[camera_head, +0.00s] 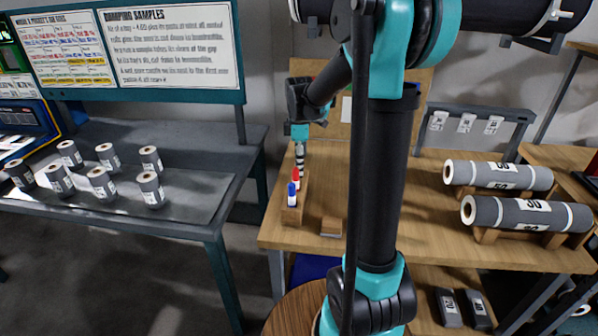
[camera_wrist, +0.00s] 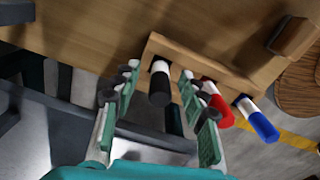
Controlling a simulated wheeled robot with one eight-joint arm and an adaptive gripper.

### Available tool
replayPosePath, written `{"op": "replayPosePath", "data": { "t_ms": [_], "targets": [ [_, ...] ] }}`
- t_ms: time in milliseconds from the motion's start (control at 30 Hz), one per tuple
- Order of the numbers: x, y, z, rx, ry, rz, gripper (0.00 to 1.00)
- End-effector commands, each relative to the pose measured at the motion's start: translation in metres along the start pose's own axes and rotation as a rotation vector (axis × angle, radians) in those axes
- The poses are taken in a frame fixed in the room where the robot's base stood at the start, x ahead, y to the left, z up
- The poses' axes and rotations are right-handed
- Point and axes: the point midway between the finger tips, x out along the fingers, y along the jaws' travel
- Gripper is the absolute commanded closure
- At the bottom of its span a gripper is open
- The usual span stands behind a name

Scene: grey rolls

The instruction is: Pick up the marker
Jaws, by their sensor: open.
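A wooden holder (camera_wrist: 195,50) carries three markers: a black one with a white band (camera_wrist: 160,85), a red one (camera_wrist: 216,104) and a blue one (camera_wrist: 258,121). In the head view the holder (camera_head: 292,215) stands at the table's left edge, with the red marker (camera_head: 296,177) and the blue marker (camera_head: 292,195) upright; I cannot make out the black one clearly there. My gripper (camera_wrist: 159,76) is open, its fingers on either side of the black marker in the wrist view, with a gap on both sides. The head view shows my gripper (camera_head: 300,158) at the holder's far end.
The wooden table (camera_head: 440,223) holds two large grey rolls (camera_head: 500,176) on cradles at right and a small wooden block (camera_head: 332,226) near the holder. A grey bench (camera_head: 200,190) with several small rolls stands at left, across a gap. My arm hides the table's middle.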

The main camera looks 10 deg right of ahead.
Motion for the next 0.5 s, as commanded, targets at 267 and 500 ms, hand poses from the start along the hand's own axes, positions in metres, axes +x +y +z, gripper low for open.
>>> {"op": "replayPosePath", "data": {
  "t_ms": [267, 500],
  "targets": [
    [0.0006, 0.0, 0.0, 0.0, 0.0, 0.0, 0.65],
    [0.0005, 0.0, 0.0, 0.0, 0.0, 0.0, 0.94]
  ]
}}
